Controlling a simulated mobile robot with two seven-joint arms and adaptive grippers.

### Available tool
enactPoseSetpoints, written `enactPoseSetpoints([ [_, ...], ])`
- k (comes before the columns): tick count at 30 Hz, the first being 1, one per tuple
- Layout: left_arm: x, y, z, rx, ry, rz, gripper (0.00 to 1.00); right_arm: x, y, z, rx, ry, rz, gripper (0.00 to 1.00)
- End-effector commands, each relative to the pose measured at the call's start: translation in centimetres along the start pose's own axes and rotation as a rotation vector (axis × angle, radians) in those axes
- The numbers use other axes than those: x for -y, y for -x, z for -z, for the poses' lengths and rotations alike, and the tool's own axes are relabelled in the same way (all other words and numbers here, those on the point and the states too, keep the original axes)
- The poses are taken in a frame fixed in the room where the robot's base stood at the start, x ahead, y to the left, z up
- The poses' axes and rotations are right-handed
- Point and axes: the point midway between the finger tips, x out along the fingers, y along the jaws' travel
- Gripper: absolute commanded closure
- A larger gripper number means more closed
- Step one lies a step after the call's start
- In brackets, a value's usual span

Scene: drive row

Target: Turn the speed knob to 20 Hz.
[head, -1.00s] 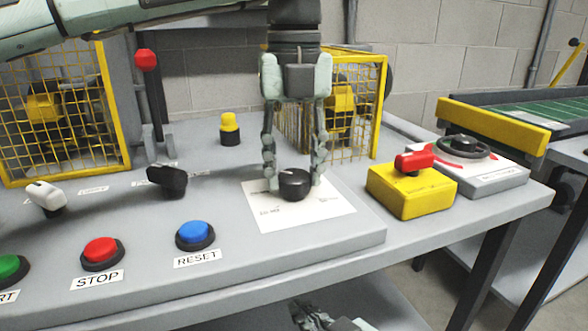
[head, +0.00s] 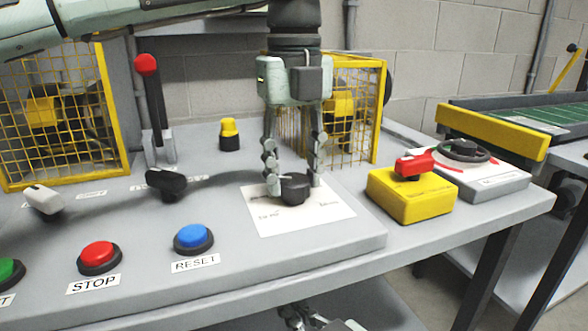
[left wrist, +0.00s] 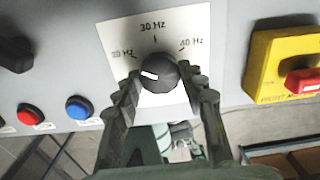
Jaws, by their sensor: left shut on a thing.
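The speed knob (head: 295,188) is black and round, on a white dial plate (head: 325,212) on the grey bench. My left gripper (head: 294,180) points straight down, with its fingers shut on either side of the knob. In the left wrist view the knob (left wrist: 158,73) sits between the fingertips. The 20 Hz label, somewhat blurred, is at the dial's upper left, with 30 Hz at the top and 40 Hz at the upper right. My right gripper (head: 312,318) shows only partly, below the bench edge; its jaws are unclear.
A blue RESET button (head: 193,237), a red STOP button (head: 99,256) and a black selector (head: 166,184) lie left of the dial. A yellow box (head: 412,198) with a red handle stands to the right. A yellow mesh guard (head: 365,110) stands behind the gripper.

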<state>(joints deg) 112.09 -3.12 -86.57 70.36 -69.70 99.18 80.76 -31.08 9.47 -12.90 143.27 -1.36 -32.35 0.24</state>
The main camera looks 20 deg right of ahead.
Motion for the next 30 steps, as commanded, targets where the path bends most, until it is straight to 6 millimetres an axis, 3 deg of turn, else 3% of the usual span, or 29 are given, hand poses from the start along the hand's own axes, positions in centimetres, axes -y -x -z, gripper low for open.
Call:
enactPoseSetpoints([
  [1,0.0,0.1,-0.1,0.004,0.002,0.003,0.57,0.0,0.0,0.0,0.000,0.000,0.000,1.00],
  [6,0.0,0.1,-0.1,0.003,0.001,0.002,0.38,0.0,0.0,0.0,0.000,0.000,0.000,1.00],
  [17,0.0,0.7,-0.1,0.002,0.000,0.001,0.38,0.1,-0.1,0.0,0.000,0.000,0.001,1.00],
  [30,0.1,9.1,-0.1,0.005,0.002,0.002,0.38,0.0,0.0,0.0,0.001,0.000,0.000,1.00],
])
